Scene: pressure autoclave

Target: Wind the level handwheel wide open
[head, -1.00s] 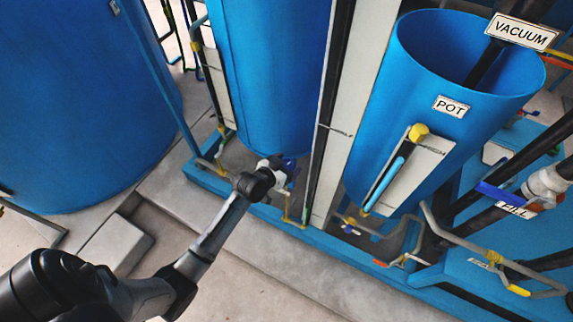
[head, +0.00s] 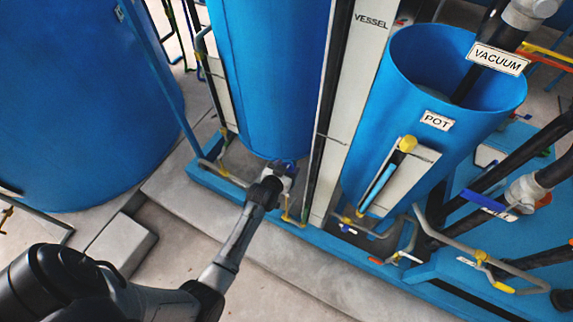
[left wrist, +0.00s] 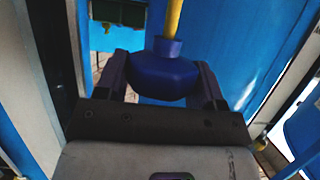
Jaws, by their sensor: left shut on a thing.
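The level handwheel is a small dark blue knob (left wrist: 165,75) on a yellow stem (left wrist: 174,18), seen in the left wrist view. My left gripper (left wrist: 163,85) has one finger on each side of the knob and is shut on it. In the head view my left gripper (head: 280,172) is at the foot of the middle blue tank (head: 265,80), and only a bit of the blue knob (head: 289,164) shows past it. How far the wheel is turned cannot be told. My right gripper is not in view.
A white panel marked VESSEL (head: 340,130) stands just right of the gripper. The blue pot (head: 405,150) with its sight gauge (head: 380,183) stands further right. A blue base rail (head: 310,232) runs below, with pipes at right. The concrete floor (head: 270,285) in front is clear.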

